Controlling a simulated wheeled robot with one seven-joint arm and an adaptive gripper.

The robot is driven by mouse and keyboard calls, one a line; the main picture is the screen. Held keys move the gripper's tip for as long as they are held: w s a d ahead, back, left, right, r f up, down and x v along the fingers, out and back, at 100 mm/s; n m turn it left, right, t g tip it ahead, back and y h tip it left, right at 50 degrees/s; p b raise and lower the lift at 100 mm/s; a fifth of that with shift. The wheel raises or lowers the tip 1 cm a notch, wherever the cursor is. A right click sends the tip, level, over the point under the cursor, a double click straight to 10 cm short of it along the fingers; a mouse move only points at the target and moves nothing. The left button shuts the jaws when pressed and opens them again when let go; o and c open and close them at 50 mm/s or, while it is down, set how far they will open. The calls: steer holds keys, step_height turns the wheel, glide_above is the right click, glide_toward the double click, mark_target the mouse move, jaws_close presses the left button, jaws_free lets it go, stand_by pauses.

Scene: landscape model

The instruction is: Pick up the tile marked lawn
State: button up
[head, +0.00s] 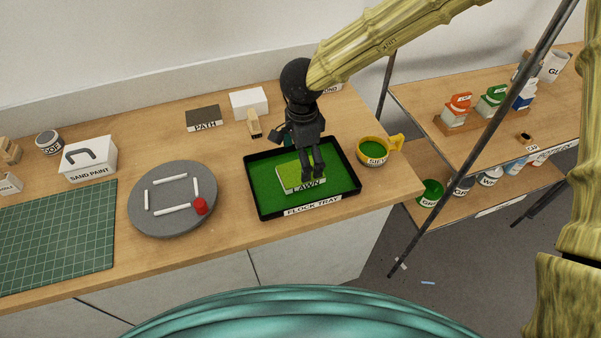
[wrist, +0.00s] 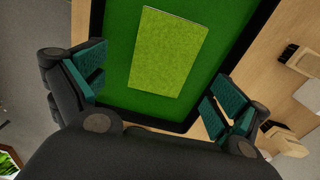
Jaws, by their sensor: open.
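The lawn tile (head: 290,179) is a light green rectangle with a label reading LAWN on its front edge. It lies in the black-rimmed flock tray (head: 252,196), on the dark green flock. My gripper (head: 312,176) is above the tile's right part in the head view and hides some of it. In the wrist view the whole top of the tile (wrist: 168,52) shows beyond the fingers, lying flat. My gripper (wrist: 157,95) is open there, its teal pads wide apart with nothing between them.
A yellow sieve cup (head: 374,151) stands right of the tray. A grey turntable (head: 150,218) with white strips and a red piece is at left. Behind are a PATH tile (head: 204,118), a white box (head: 249,101) and a wooden brush (head: 254,123).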

mark_target(300, 172)
steer(key=f, duration=0.2)
steer(key=f+p, duration=0.1)
steer(key=shift+w+a+f, duration=0.1)
steer(key=shift+a+f, duration=0.15)
steer(key=shift+f, duration=0.15)
steer(key=shift+d+f, duration=0.1)
steer(key=shift+f, duration=0.5)
steer(key=shift+c, duration=0.4)
steer(key=c, duration=1)
